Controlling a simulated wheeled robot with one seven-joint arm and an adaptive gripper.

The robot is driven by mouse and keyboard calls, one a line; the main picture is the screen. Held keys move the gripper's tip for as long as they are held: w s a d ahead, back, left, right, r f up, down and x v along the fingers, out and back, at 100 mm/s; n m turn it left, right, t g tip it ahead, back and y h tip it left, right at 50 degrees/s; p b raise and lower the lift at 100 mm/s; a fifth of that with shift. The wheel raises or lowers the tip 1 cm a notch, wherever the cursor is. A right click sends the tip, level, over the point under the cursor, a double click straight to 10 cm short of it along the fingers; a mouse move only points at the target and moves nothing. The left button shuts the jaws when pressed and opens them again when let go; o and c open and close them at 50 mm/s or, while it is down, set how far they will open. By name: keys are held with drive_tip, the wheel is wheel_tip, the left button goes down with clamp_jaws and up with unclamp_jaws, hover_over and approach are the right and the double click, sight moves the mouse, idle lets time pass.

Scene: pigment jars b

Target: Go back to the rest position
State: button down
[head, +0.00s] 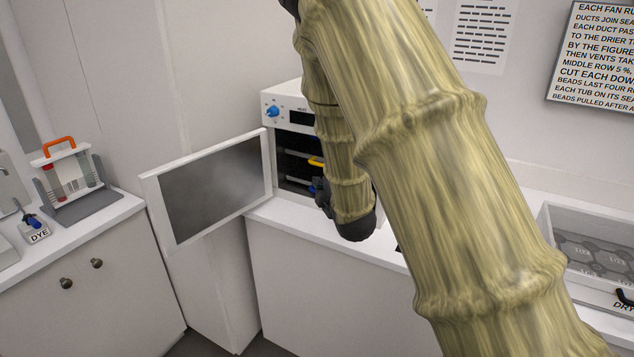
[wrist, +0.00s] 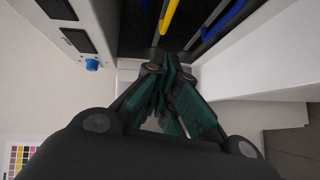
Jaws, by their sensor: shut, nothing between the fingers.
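My arm crosses the head view from the top to the lower right. My gripper (head: 321,190) is at the open front of a white heating cabinet (head: 290,116), partly hidden by the arm. In the wrist view my gripper's green-padded fingers (wrist: 168,75) are together with nothing between them. A yellow handle (head: 316,162) is inside the cabinet just beyond the fingers; it also shows in the wrist view (wrist: 170,14). A blue handle (wrist: 223,19) is beside it.
The cabinet's door (head: 213,185) stands wide open to the left of my gripper. A rack with an orange handle (head: 59,145) and a DYE label (head: 39,236) are on the left counter. A tray (head: 597,255) is on the right counter.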

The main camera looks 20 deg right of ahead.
drive_tip(key=shift+s+d, duration=0.1)
drive_tip(key=shift+s, duration=0.1)
drive_tip(key=s+a+f+m+g, duration=0.25)
drive_tip(key=s+f, duration=0.35)
drive_tip(key=f, duration=0.4)
drive_tip(key=s+a+f+m+g, duration=0.1)
drive_tip(key=s+f+m+g, duration=0.2)
drive_tip(key=s+f, duration=0.5)
drive_tip(key=s+a+f+m+g, duration=0.1)
drive_tip(key=s+f+m+g, duration=0.15)
drive_tip(key=f, duration=0.95)
drive_tip(key=s+a+f+m+g, duration=0.2)
drive_tip(key=s+f, duration=0.3)
drive_tip(key=s, duration=0.6)
drive_tip(key=s+a+f+m+g+y, duration=0.1)
drive_tip(key=s+f, duration=0.4)
drive_tip(key=s, duration=0.6)
drive_tip(key=s+a+f+m+g+y, duration=0.1)
drive_tip(key=s+a+f+m+g, duration=0.3)
drive_tip(key=s, duration=0.6)
drive_tip(key=shift+s+f+m+g, duration=0.3)
drive_tip(key=shift+s+f+g, duration=0.1)
drive_tip(key=shift+f+g, duration=0.35)
